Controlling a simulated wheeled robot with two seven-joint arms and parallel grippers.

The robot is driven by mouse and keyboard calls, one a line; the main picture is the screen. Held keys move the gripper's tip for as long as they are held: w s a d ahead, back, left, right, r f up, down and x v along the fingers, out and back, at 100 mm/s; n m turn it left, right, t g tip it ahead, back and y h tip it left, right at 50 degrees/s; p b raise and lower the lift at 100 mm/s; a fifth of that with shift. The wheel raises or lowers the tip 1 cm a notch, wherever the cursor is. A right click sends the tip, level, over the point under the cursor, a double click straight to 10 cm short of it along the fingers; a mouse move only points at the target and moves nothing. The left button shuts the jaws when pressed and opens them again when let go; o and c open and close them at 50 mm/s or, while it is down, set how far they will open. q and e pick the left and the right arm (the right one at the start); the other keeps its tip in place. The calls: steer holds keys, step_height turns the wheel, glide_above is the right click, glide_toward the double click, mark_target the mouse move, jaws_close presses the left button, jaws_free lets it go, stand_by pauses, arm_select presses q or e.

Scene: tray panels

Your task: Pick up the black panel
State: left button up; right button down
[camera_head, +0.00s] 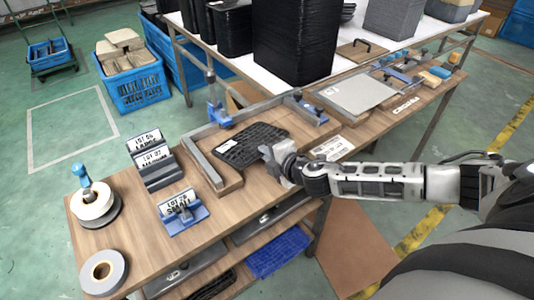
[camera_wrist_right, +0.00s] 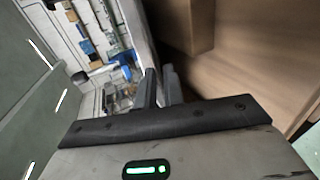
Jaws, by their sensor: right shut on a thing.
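The black panel (camera_head: 250,144), dark and ribbed with a small white label, is at the grey corner fixture on the wooden table in the head view. It looks flat or slightly tilted; I cannot tell whether it is clear of the table. My right gripper (camera_head: 272,158) is at the panel's near right edge, shut on it. In the wrist view the two dark fingers of my right gripper (camera_wrist_right: 160,88) are close together, with a thin edge running up from between them. My left gripper is out of view.
A grey L-shaped fixture (camera_head: 209,158) borders the panel. Lot sign holders (camera_head: 154,165) and tape rolls (camera_head: 104,270) stand on the left. A grey plate (camera_head: 356,94) lies to the right. Black stacks (camera_head: 296,45) stand on the white table behind. A blue crate (camera_head: 135,87) is on the floor.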

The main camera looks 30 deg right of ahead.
steer(key=f+p+v, duration=0.1)
steer(key=p+v, duration=0.1)
steer(key=v, duration=1.3)
steer(key=shift+s, duration=0.15)
